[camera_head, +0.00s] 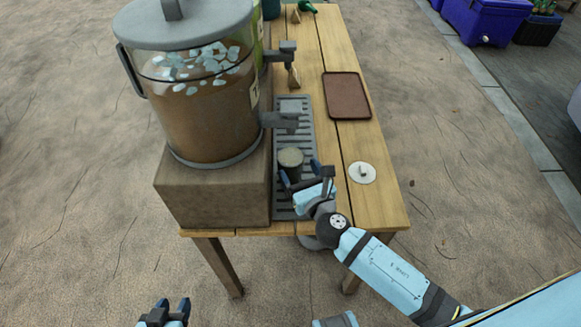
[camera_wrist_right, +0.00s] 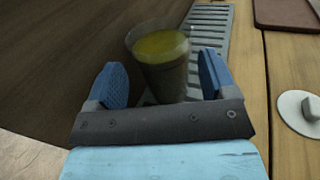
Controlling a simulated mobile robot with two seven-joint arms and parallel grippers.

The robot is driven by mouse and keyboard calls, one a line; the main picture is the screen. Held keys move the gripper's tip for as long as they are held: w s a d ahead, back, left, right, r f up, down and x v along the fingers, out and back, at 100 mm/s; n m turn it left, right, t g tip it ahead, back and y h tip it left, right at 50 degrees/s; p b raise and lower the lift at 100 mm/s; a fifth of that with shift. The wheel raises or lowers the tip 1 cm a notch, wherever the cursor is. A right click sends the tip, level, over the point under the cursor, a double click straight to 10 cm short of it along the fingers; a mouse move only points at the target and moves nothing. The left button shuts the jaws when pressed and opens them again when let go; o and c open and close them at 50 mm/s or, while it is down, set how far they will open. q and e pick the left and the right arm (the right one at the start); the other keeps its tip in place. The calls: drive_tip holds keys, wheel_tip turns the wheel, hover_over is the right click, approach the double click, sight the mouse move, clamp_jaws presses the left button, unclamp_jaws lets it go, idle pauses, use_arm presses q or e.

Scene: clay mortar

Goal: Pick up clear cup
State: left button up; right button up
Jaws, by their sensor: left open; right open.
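The clear cup (camera_head: 291,163) stands upright on the grey drip tray (camera_head: 308,134), below the dispenser's spout. It also shows in the right wrist view (camera_wrist_right: 162,62), with yellowish-brown liquid inside. My right gripper (camera_head: 300,172) is open, with its blue fingers on the near side of the cup. In the right wrist view (camera_wrist_right: 158,82) the cup lies between and just beyond the two fingers, and no contact is visible. My left gripper (camera_head: 165,310) is open and empty at the bottom of the head view, in front of the table and low.
A large drink dispenser (camera_head: 205,110) with ice stands on a wooden block (camera_head: 215,190) left of the cup. A brown tray (camera_head: 346,96) and a white lid (camera_head: 361,173) lie on the table (camera_head: 385,190) to the right. Another spout (camera_head: 283,54) is behind.

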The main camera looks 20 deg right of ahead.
sight(285, 148)
drive_tip(key=w, duration=0.5)
drive_tip(key=shift+w+a, duration=0.3)
drive_tip(key=shift+w, duration=0.05)
drive_tip(key=shift+c, duration=0.2)
drive_tip(key=shift+r, duration=0.1)
drive_tip(key=c, duration=1.2)
